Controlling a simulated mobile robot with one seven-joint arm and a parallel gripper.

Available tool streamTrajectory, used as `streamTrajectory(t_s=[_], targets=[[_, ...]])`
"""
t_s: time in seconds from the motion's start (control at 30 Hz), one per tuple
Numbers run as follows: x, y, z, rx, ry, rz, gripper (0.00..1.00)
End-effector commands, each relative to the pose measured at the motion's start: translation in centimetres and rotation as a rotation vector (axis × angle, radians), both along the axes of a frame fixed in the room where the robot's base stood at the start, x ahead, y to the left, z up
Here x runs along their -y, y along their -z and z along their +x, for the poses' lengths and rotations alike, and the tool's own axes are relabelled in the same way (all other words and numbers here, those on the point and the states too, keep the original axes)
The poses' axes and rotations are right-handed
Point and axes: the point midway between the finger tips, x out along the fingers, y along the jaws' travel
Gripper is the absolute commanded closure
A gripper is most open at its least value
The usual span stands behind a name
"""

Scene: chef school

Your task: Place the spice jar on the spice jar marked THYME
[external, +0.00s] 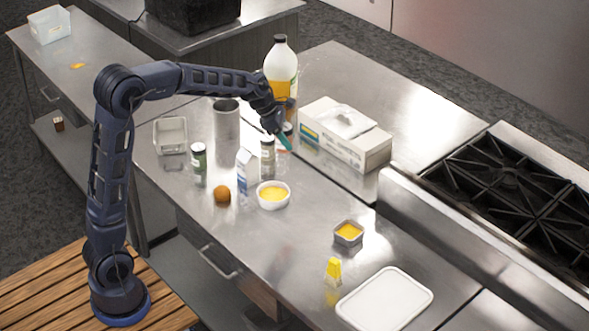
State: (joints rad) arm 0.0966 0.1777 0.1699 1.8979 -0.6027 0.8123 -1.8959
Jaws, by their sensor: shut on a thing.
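My gripper (285,140), with teal fingertips, is over the back middle of the steel counter. It is shut on a small jar with a dark lid (288,128), mostly hidden by the fingers. A spice jar (267,158) with a dark lid and pale label stands upright just left of and in front of the gripper. Another spice jar (199,164) with green contents stands further left. The labels are too small to read, so I cannot tell which says THYME. I cannot tell whether the held jar touches anything beneath it.
A blue-and-white carton (242,171), a white bowl of yellow food (273,195) and an orange ball-shaped item (222,195) stand in front. A metal cylinder (227,125), a tall bottle (281,68) and a white box (345,139) crowd the gripper. The right front counter is clearer.

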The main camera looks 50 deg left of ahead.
Motion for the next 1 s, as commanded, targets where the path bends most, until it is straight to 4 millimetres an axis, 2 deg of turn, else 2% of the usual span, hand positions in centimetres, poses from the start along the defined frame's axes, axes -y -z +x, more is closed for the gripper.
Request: streamTrajectory(t_s=[0.03, 0.27, 0.47, 0.6, 0.8, 1.0], targets=[[-2.3, -0.4, 0.1, 0.001, -0.028, 0.0, 0.76], [-11.6, -2.0, -0.7, 0.002, -0.132, 0.0, 0.76], [-19.5, -3.4, -2.4, 0.001, -0.225, 0.001, 0.76], [-24.8, -4.4, -4.2, 0.002, -0.287, 0.002, 0.76], [-31.3, -5.6, -7.1, 0.001, -0.37, 0.001, 0.76], [-34.9, -6.4, -9.2, 0.0, -0.416, 0.002, 0.76]])
